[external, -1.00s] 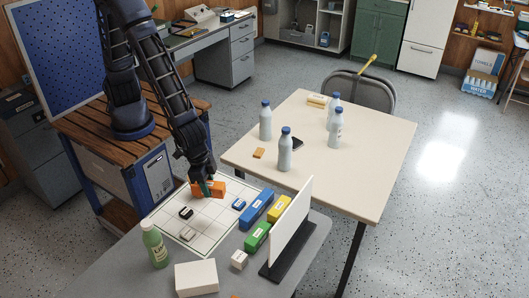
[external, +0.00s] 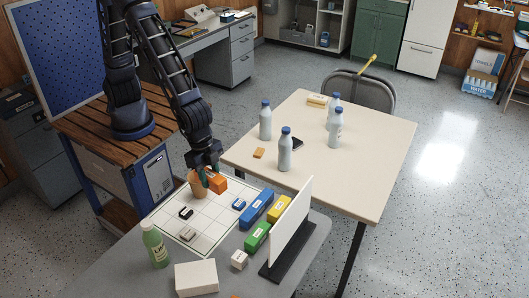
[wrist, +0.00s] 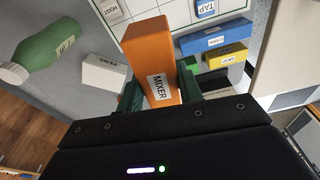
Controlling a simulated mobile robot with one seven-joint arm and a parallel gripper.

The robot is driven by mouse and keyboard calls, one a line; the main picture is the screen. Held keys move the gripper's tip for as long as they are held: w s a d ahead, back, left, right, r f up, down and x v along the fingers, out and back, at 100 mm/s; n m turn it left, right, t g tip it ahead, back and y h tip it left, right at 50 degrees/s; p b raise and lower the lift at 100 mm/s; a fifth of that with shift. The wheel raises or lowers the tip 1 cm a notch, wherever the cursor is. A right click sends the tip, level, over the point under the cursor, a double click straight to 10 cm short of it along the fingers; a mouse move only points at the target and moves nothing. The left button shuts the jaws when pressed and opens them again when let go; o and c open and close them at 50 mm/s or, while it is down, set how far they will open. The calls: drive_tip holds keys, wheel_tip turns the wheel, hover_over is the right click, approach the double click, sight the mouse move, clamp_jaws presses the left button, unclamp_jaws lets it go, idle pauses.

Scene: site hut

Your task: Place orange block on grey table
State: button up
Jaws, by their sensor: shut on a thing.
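The orange block (external: 217,184) is held by my gripper (external: 209,177) above the far edge of the white gridded sheet on the grey table (external: 115,275). In the wrist view the orange block (wrist: 150,50) carries a "MIXER" label, and its long end sticks out beyond my gripper (wrist: 160,92). The green fingers stand on both sides of it. In the external view the fingers cover part of the block, and its left part looks paler and tilted.
The gridded sheet (external: 205,222) bears small blue, black and grey pieces. Blue (external: 257,208), yellow (external: 279,209) and green (external: 257,237) blocks lie beside an upright white panel (external: 290,228). A green bottle (external: 154,246) and white box (external: 196,278) stand at the front.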

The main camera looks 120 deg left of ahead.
drive_tip(key=w+m, duration=0.1)
drive_tip(key=m, duration=0.1)
drive_tip(key=w+d+m, duration=0.1)
drive_tip(key=shift+m+h, duration=0.3)
drive_tip(key=shift+m, duration=0.1)
drive_tip(key=w+d+m+g+h, duration=0.15)
drive_tip(key=w+d+m, duration=0.4)
drive_tip(key=m, duration=0.75)
drive_tip(key=shift+y, duration=0.25)
drive_tip(key=f, duration=0.6)
drive_tip(key=a+f, duration=0.1)
drive_tip(key=f, duration=0.6)
drive_tip(key=w+f, duration=0.1)
drive_tip(key=f, duration=0.5)
drive_tip(key=shift+w+a+f, duration=0.1)
drive_tip(key=shift+a+f, duration=0.2)
drive_tip(key=shift+f, duration=0.1)
drive_tip(key=shift+f, duration=0.15)
drive_tip(key=o, duration=1.1)
drive_tip(key=shift+o, duration=0.2)
